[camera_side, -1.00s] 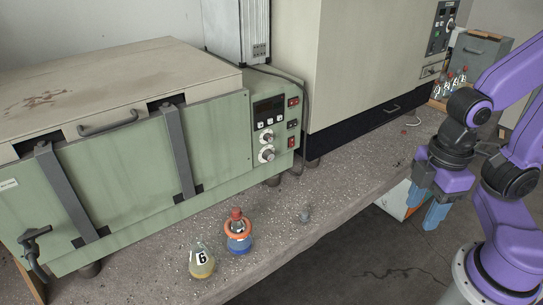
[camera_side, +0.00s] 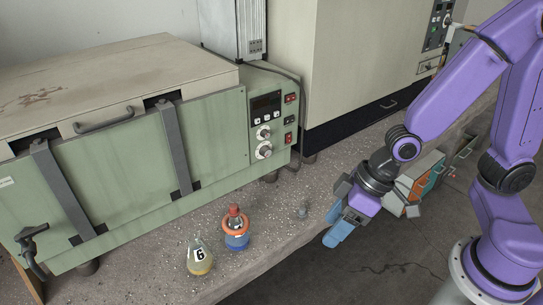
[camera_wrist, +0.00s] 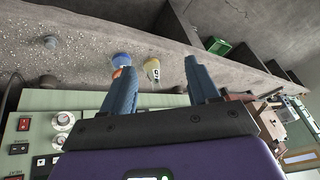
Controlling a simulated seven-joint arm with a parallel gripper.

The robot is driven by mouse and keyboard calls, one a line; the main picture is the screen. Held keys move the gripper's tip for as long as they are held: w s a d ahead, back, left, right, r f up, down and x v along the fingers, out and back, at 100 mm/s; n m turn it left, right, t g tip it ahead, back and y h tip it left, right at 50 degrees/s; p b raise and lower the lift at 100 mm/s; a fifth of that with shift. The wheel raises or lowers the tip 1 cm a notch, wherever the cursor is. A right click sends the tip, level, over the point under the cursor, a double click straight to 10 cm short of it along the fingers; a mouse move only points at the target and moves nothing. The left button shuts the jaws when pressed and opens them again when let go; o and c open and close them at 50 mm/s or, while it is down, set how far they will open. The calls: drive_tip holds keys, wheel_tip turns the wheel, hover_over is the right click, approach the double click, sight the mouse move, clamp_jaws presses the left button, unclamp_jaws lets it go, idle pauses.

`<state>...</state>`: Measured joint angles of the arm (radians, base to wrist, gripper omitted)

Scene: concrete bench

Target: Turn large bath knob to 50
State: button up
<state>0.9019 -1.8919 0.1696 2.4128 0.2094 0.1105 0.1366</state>
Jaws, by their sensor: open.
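The green bath (camera_side: 120,170) has a control panel on its right end with two pale round knobs, one above the other. The lower, larger knob (camera_side: 264,150) sits below the smaller knob (camera_side: 263,133). In the wrist view the large knob (camera_wrist: 64,120) is at the lower left, with the small knob (camera_wrist: 58,141) below it. My gripper (camera_side: 339,232) is open and empty, over the bench's front edge, right of and well apart from the knobs. Its two blue fingers (camera_wrist: 163,60) spread wide in the wrist view. The dial markings are too small to read.
A yellow flask (camera_side: 200,258) and a blue bottle with a red cap (camera_side: 236,230) stand on the bench before the bath. A small grey object (camera_side: 303,212) lies between the bottle and my gripper. A tall beige cabinet (camera_side: 355,70) stands behind.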

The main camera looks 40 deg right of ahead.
drive_tip(key=w+a+f+m+t, duration=0.2)
drive_tip(key=w+f+m+t, duration=0.15)
drive_tip(key=w, duration=0.45)
drive_tip(key=m+t+h, duration=0.4)
drive_tip(key=m+t, duration=0.2)
drive_tip(key=t, duration=0.6)
approach(268, 154)
drive_tip(key=w, duration=0.8)
drive_tip(key=shift+w+a+r, duration=0.1)
drive_tip(key=shift+w+r, duration=0.1)
drive_tip(key=shift+w, duration=0.05)
drive_tip(key=shift+c, duration=0.2)
drive_tip(key=c, duration=1)
